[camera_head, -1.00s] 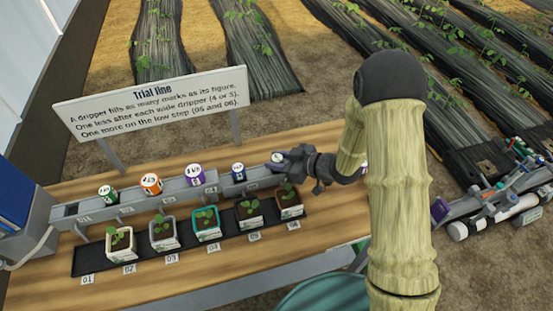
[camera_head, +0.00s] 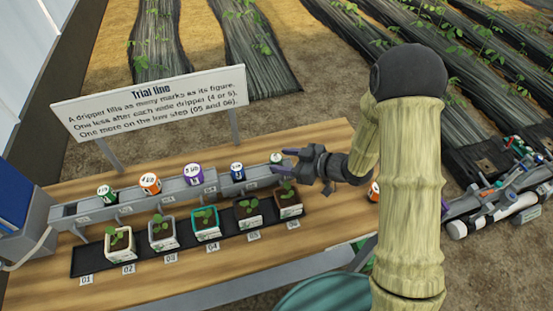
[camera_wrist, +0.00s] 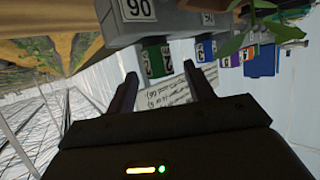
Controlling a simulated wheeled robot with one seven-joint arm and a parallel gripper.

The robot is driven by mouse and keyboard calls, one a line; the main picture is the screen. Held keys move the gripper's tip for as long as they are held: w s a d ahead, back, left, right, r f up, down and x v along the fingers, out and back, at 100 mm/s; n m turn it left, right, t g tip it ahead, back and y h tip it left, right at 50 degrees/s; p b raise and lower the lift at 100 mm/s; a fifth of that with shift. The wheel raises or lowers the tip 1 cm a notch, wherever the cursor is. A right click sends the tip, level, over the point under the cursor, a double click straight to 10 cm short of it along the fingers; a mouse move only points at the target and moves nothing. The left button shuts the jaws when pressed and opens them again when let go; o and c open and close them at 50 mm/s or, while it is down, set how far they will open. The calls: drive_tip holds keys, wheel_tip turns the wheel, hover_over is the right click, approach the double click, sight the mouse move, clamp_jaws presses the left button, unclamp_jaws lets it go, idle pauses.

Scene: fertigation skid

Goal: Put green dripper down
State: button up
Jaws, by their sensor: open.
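A green dripper (camera_head: 277,158) with a pale top sits at the right end of the grey rail (camera_head: 150,201), upright on its low step. In the wrist view the green dripper (camera_wrist: 157,60) is seated in the rail beside the upside-down 06 label (camera_wrist: 137,8), just beyond the fingertips. My gripper (camera_head: 288,161) is open and empty, just right of this dripper and apart from it. The wrist view shows my gripper (camera_wrist: 160,74) with clear space between its fingers. Another green dripper (camera_head: 106,194) stands near the rail's left end.
Orange (camera_head: 150,183), purple (camera_head: 193,174) and blue (camera_head: 237,171) drippers stand along the rail. Several potted seedlings sit in a black tray (camera_head: 180,247) in front. A sign (camera_head: 150,103) stands behind. Another orange dripper (camera_head: 374,192) is partly hidden by my arm.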

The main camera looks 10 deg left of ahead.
drive_tip(key=v, duration=0.8)
drive_tip(key=shift+d, duration=0.4)
drive_tip(key=shift+r, duration=0.1)
drive_tip(key=w+d+r+m+t+h, duration=0.1)
drive_tip(key=w+d+m+t+h, duration=0.1)
drive_tip(key=d+m+h, duration=0.4)
drive_tip(key=w+d+r+m+t+h, duration=0.2)
drive_tip(key=d+h, duration=0.3)
drive_tip(key=d, duration=0.3)
drive_tip(key=s+d+r+m+g+h, duration=0.1)
drive_tip(key=s+d+m+g, duration=0.1)
drive_tip(key=s, duration=0.5)
drive_tip(key=s+d+r+m+g+h, duration=0.1)
drive_tip(key=s+d+m+g, duration=0.1)
drive_tip(key=s+m, duration=0.3)
drive_tip(key=shift+s+g, duration=0.3)
drive_tip(key=shift+s, duration=0.8)
